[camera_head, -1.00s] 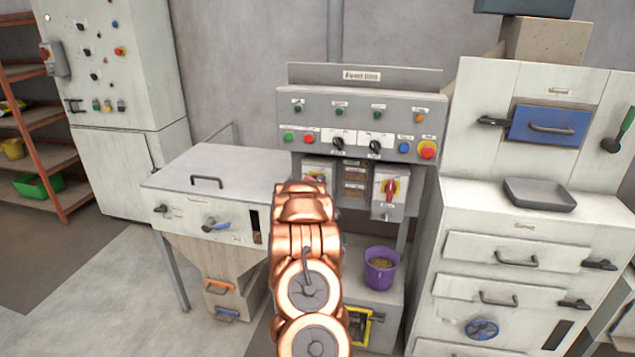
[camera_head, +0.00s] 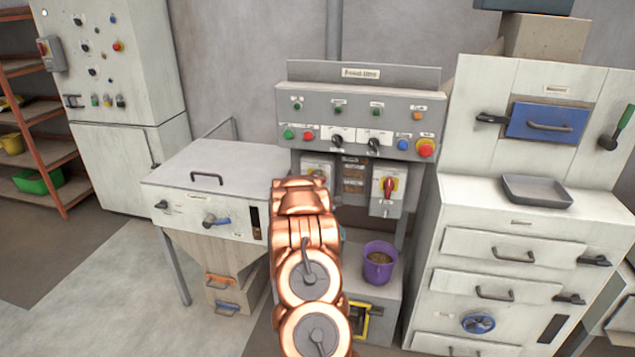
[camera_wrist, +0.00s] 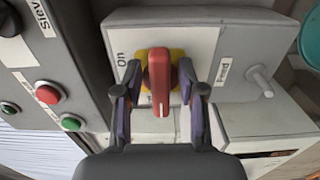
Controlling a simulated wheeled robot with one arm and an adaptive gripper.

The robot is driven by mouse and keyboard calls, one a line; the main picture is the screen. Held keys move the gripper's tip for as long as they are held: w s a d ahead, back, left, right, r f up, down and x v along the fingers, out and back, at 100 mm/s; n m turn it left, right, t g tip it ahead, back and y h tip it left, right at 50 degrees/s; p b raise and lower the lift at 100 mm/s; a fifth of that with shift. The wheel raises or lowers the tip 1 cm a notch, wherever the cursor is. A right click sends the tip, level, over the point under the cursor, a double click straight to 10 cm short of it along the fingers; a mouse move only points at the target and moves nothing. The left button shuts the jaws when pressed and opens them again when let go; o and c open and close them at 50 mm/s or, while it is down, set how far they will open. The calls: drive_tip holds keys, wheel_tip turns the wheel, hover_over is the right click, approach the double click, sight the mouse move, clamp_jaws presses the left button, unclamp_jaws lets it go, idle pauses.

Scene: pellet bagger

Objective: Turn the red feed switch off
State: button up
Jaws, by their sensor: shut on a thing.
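The red feed switch (camera_wrist: 159,82) has a bar handle on a yellow base, on a grey box marked "On" and "Feed" in the wrist view. Its handle runs up and down in that view, crosswise to the side where "On" is printed. My gripper (camera_wrist: 160,80) is shut on the switch, one finger on each side of the handle. Yellow shows between the fingertips and the bar, so the exact contact is hard to see. In the head view my arm hides my gripper and much of the left switch box (camera_head: 317,163).
A similar red switch (camera_head: 389,186) sits on the box to the right. Buttons and knobs line the panel (camera_head: 350,105) above. A purple bucket (camera_head: 379,265) stands below right. A grey peg (camera_wrist: 260,82) sticks out beside the "Feed" label.

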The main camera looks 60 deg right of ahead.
drive_tip(key=o, duration=0.8)
drive_tip(key=shift+v, duration=6.05)
